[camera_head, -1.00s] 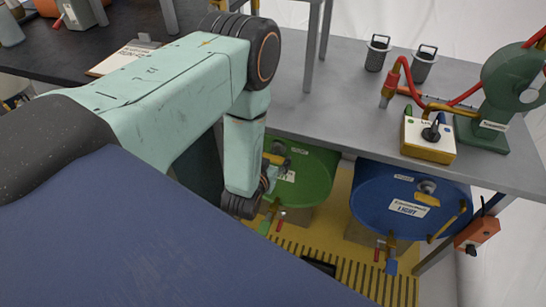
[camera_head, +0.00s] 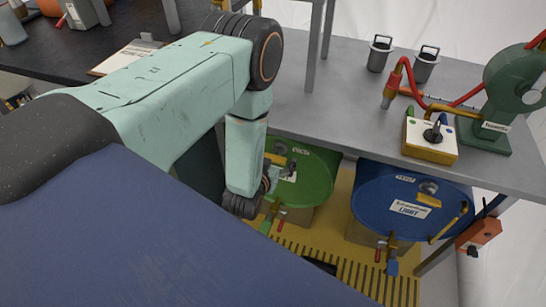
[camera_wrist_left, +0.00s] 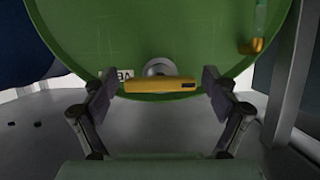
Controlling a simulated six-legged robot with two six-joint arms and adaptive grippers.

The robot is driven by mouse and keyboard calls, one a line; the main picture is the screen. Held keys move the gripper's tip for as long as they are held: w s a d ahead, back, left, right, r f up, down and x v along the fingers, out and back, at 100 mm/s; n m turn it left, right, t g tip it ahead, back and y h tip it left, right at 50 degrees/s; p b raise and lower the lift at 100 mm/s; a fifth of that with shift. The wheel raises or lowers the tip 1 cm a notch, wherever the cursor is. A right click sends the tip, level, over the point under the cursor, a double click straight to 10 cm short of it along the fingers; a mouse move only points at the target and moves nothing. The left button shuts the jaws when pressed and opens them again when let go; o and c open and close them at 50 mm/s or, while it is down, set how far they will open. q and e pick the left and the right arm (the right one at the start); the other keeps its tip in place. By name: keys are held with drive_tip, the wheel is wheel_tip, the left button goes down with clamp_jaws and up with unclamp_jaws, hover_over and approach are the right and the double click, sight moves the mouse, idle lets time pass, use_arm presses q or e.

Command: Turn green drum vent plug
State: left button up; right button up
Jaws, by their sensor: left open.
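The green drum (camera_head: 318,172) lies on its side under the grey bench, partly hidden by my left arm. Its round end fills the upper part of the left wrist view (camera_wrist_left: 160,40). The vent plug, with a yellow bar handle (camera_wrist_left: 160,86) and a grey round hub, sits low in that view. My left gripper (camera_wrist_left: 158,90) is open, with one finger at each end of the handle. I see gaps between the fingers and the handle. In the head view my left gripper (camera_head: 280,170) is at the drum's face, partly hidden. My right gripper is not in view.
A blue drum (camera_head: 375,205) with its own yellow-handled plug lies to the right. The drums rest above a yellow slatted base (camera_head: 345,270). The grey bench (camera_head: 340,110) overhangs them, carrying a switch box (camera_head: 430,142), a green machine (camera_head: 510,90) and two dark-topped cups.

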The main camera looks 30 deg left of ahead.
use_arm(q)
drive_tip(key=v, duration=1.2)
drive_tip(key=shift+w, duration=0.15)
drive_tip(key=x, duration=1.1)
drive_tip(key=shift+w+a+f, duration=0.1)
drive_tip(key=shift+w+f, duration=0.1)
drive_tip(key=shift+w, duration=0.1)
